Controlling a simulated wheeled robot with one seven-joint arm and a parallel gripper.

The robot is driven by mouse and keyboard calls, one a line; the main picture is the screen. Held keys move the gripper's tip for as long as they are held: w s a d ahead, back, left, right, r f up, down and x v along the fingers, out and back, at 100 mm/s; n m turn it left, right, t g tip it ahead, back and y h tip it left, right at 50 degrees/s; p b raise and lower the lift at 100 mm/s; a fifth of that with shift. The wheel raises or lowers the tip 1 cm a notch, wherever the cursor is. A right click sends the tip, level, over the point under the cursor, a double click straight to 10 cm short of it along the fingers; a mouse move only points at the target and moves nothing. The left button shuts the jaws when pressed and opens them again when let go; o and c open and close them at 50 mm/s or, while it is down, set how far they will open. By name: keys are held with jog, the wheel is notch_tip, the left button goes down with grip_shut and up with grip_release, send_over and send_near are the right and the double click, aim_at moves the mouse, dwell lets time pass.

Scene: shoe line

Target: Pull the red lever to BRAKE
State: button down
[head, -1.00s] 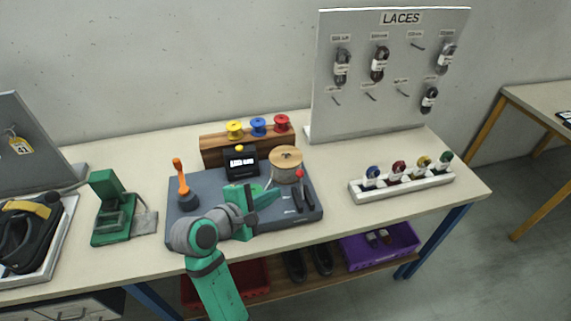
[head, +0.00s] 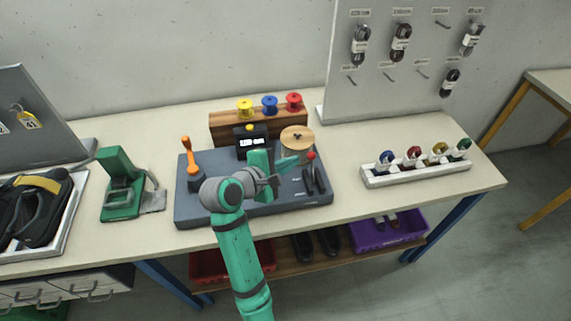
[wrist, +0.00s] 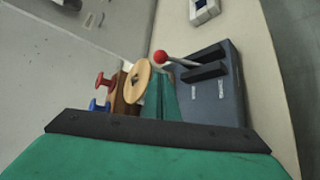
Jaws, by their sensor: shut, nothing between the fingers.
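The red-knobbed lever (head: 311,156) stands at the right end of the dark grey machine base (head: 240,207), beside two black slotted guides (head: 314,180). In the wrist view its red ball (wrist: 160,57) and thin metal rod lie just beyond my fingertips. My gripper (head: 290,162) is shut and empty, its green fingers pointing right toward the lever, a little left of the knob. Whether the fingers touch the lever cannot be told. Small labels (wrist: 221,90) sit by the guides, too blurred to read. My gripper partly hides the base in the head view.
A wooden-topped spool (head: 297,134) stands just behind my gripper, with a small display (head: 250,142) to its left. An orange-handled lever (head: 187,150) is at the base's left.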

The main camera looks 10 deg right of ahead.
aim_at(313, 168)
jog(key=shift+x, duration=2.55)
jog(key=shift+s, duration=0.1)
